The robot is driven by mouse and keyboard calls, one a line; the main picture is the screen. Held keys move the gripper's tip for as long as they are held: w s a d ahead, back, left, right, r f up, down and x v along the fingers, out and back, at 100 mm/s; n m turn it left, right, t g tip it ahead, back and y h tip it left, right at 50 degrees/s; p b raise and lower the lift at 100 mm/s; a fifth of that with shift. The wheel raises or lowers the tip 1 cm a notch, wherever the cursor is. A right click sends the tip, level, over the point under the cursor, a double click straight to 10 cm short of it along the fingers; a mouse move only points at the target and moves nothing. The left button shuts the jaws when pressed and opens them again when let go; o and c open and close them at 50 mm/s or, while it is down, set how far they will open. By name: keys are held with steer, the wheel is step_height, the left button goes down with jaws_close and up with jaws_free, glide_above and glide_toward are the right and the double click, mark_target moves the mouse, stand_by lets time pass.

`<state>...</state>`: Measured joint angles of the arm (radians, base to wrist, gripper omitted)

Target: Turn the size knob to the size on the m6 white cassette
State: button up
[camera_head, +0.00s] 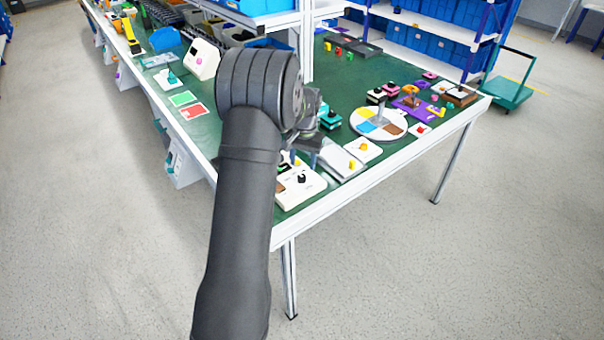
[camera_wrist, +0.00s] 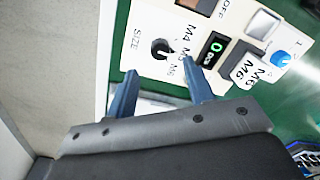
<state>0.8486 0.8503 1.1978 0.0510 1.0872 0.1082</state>
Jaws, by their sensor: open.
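The size knob (camera_wrist: 160,48) is a small black round knob on a cream control panel (camera_wrist: 135,28), beside the word SIZE. The marks M4, M5 and M6 curve around its right side; I cannot tell for certain which mark it points to. The white cassette (camera_wrist: 245,70) marked M6 sits at the panel's right part, near a green-digit display (camera_wrist: 212,50). My gripper (camera_wrist: 160,68) is open, its two blue-grey fingers apart and empty just below the knob in the wrist view. In the head view the panel (camera_head: 300,187) is partly hidden by my arm.
A blue knob (camera_wrist: 281,58) and a grey square button (camera_wrist: 262,24) lie right of the display. On the green table (camera_head: 345,98), a round coloured disc (camera_head: 362,113) and several small devices stand to the right. The table's front edge is close to the panel.

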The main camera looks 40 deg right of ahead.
mark_target(301, 176)
step_height(301, 176, down, 6)
steer(key=shift+w+a+r, duration=0.1)
steer(key=c, duration=1)
steer(key=shift+m, duration=0.4)
steer(key=m, duration=0.3)
steer(key=shift+m, duration=0.3)
steer(key=shift+m+h, duration=0.3)
steer(key=shift+m, duration=1.9)
steer(key=shift+w, duration=0.1)
